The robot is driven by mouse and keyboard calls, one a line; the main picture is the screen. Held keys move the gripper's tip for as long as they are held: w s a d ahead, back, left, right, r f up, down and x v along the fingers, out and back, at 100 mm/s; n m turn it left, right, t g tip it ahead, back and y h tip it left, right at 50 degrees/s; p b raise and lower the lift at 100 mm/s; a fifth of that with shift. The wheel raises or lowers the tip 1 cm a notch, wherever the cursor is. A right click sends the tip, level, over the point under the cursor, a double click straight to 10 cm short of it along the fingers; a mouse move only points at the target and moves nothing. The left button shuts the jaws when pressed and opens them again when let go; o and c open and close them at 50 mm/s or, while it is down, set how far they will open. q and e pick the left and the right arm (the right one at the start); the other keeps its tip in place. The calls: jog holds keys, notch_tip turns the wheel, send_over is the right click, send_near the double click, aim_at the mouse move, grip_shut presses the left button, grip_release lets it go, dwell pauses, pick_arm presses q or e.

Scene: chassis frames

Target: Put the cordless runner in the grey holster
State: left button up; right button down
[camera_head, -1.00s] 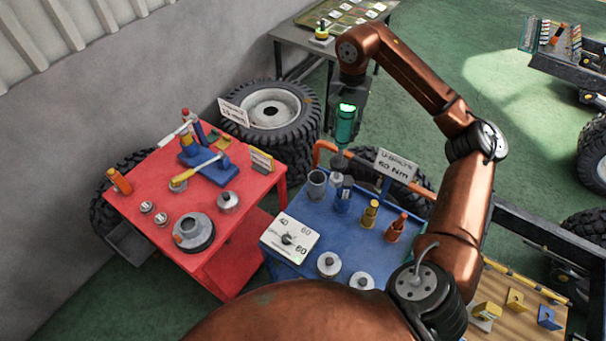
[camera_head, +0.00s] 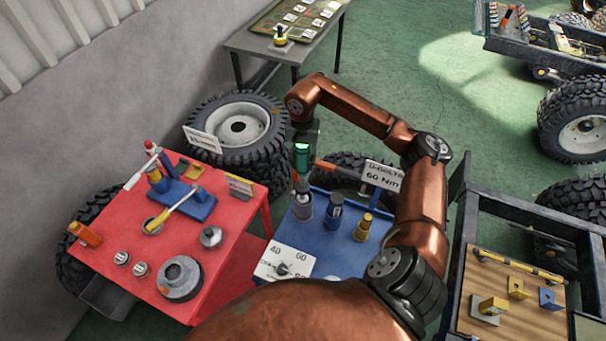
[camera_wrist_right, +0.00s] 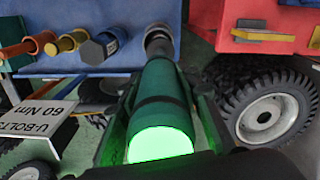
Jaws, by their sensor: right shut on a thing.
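The cordless runner (camera_head: 302,158) is a green cylinder with a dark grey nose pointing down; it also fills the middle of the wrist view (camera_wrist_right: 158,105), its end glowing green. My right gripper (camera_head: 303,168) is shut around its green body, with a finger on either side in the wrist view. The grey holster (camera_head: 303,211) is a cup at the far left of the blue cart. The runner stands about upright with its nose at the holster's mouth; I cannot tell how far in it is. My left gripper is not in view.
Blue (camera_head: 334,212) and yellow (camera_head: 363,228) holsters stand to the right on the blue cart (camera_head: 318,240). A U-bolts sign (camera_head: 384,176) stands behind them. A white dial box (camera_head: 283,264) is in front. The red cart (camera_head: 226,262) is at left.

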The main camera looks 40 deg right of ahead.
aim_at(304, 175)
jog(key=f, duration=0.2)
jog(key=shift+s+d+f+p, duration=0.1)
jog(key=shift+s+f+p, duration=0.2)
jog(key=shift+s+f, duration=0.1)
jog(key=shift+w+f, duration=0.2)
jog(key=shift+f, duration=0.3)
notch_tip(304, 175, down, 3)
jog(key=shift+s+r+p, duration=0.1)
jog(key=shift+p, duration=0.35)
jog(key=shift+f, duration=0.3)
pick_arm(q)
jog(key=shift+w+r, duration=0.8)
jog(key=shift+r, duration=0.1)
pick_arm(e)
jog(key=shift+f, duration=0.15)
jog(key=c, duration=1.8)
grip_release()
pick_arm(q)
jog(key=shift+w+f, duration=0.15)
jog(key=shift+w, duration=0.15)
pick_arm(e)
jog(key=o, duration=0.4)
